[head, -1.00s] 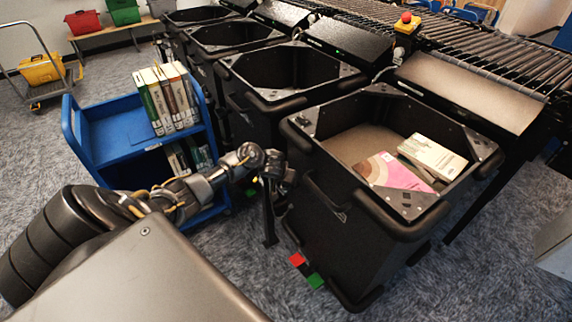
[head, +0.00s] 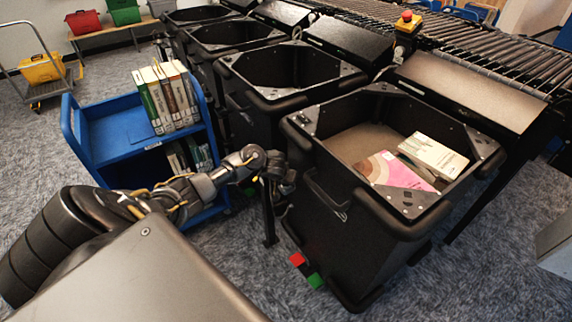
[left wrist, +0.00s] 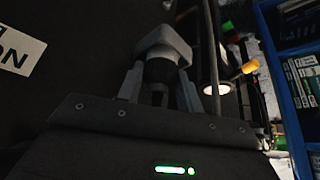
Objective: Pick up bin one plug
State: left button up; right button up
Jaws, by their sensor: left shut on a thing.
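My left gripper (head: 275,180) is at the left side of the nearest black bin (head: 345,220), low beside a dark post. In the left wrist view my left gripper (left wrist: 159,95) has its two pale fingers shut on a grey plug (left wrist: 165,47), which has a squarish head and a dark, rounded middle. The plug lies close to a dark surface, and I cannot tell whether it touches it. In the head view the plug is hidden by my gripper and wrist. My right gripper is not in view.
The nearest bin holds a pink-and-white book (head: 392,168) and a pale book (head: 433,156). More black bins (head: 275,98) stand in a row behind it, beside a roller conveyor (head: 480,50). A blue book cart (head: 110,150) stands left of my wrist. Carpet is clear at front right.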

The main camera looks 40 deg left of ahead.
pick_arm(q)
jog(key=shift+r, duration=0.6)
notch_tip(320, 180, up, 3)
jog(key=shift+f+p, duration=0.2)
jog(key=shift+p, duration=0.5)
jog(key=s+a+r+p, duration=0.2)
jog(key=s+r+p, duration=0.4)
jog(key=s, duration=0.8)
notch_tip(320, 180, up, 3)
jog(key=shift+r, duration=0.15)
jog(key=shift+w, duration=0.15)
